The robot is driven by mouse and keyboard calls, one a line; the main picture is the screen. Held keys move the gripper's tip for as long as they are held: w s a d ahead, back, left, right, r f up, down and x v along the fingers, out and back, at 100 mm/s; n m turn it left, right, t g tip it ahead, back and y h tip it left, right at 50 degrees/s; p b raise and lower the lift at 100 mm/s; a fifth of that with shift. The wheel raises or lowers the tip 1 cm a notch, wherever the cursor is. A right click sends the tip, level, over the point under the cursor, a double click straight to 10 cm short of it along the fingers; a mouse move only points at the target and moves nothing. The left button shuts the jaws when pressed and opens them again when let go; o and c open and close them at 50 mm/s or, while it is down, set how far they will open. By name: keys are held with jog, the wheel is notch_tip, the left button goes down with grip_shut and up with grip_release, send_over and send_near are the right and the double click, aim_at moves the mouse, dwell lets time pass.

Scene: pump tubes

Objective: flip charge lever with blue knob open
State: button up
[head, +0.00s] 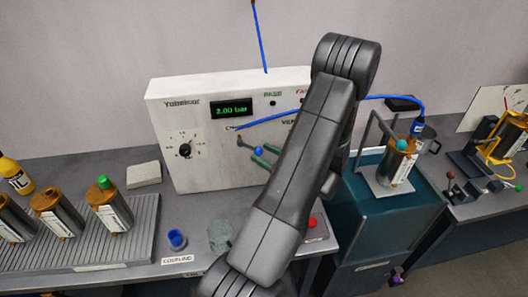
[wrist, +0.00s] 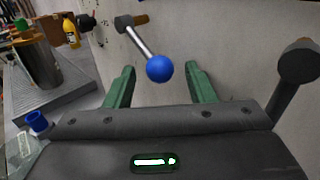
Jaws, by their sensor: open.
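The charge lever with its blue knob (head: 258,152) sticks out from the front of the white pump panel (head: 205,180), below the word beginning "CH". In the wrist view the blue knob (wrist: 160,68) is a ball on a thin metal rod that runs up and left to a brown pivot. My gripper (head: 262,163) has green fingers and is at the panel beside the knob. In the wrist view my gripper (wrist: 157,82) is open, with the knob appearing between its two fingertips. I cannot tell whether a finger touches it. My arm hides the right part of the panel.
The display (head: 231,109) reads 2.00 bar. A black dial (head: 185,150) is at the panel's left. A blue cup (head: 176,239) stands on the bench in front. Metal canisters (head: 107,207) stand on a ribbed tray at left. A blue hose (head: 262,40) rises behind the panel.

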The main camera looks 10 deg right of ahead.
jog(key=shift+w+a, duration=0.2)
grip_shut()
jog(key=shift+r, duration=0.15)
jog(key=shift+d+r+n+g+h+b, duration=0.1)
jog(key=shift+d+r+n+g+h, duration=0.1)
jog(key=shift+r+n+g+h, duration=0.45)
jog(key=shift+d+r+n+g+h+b, duration=0.1)
jog(key=shift+d+r+n+g+h, duration=0.1)
jog(key=shift+r+n+h, duration=0.7)
jog(key=shift+d+r+n+g+h+b, duration=0.1)
jog(key=shift+d+r+n+g+h, duration=0.1)
jog(key=shift+r+n+g+h, duration=0.55)
jog(key=shift+r, duration=0.25)
